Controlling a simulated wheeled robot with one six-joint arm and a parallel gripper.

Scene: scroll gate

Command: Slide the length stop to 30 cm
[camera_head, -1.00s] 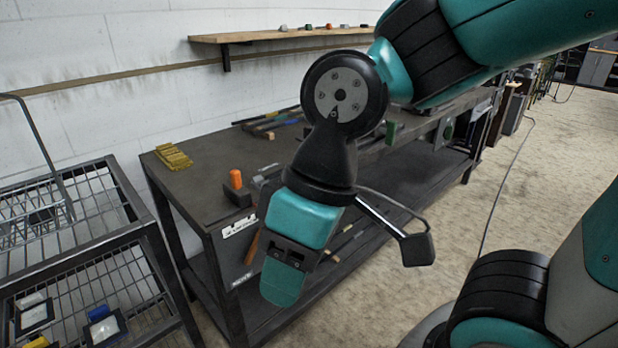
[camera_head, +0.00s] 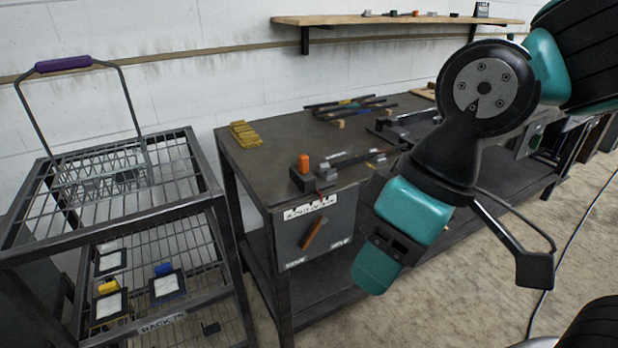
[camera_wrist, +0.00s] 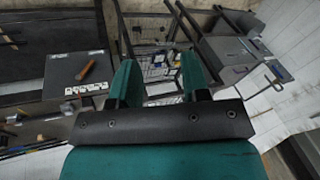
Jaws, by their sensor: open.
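A dark block with an orange knob (camera_head: 304,165) sits on the front left part of the workbench top (camera_head: 272,150). It may be the length stop, but I cannot tell for sure. A dark bar runs from near it to the right, partly hidden by my arm. No scale or 30 cm mark is readable. My gripper (camera_head: 376,268) hangs in front of the bench, right of the front panel, apart from the block. In the wrist view my gripper (camera_wrist: 160,75) shows two teal fingers spread with nothing between them.
A grey panel with an orange-brown lever (camera_head: 314,232) is on the bench front; it also shows in the wrist view (camera_wrist: 87,70). A wire rack (camera_head: 190,205) with a purple-handled basket (camera_head: 63,64) stands at left. Yellow pieces (camera_head: 245,134) lie on the bench.

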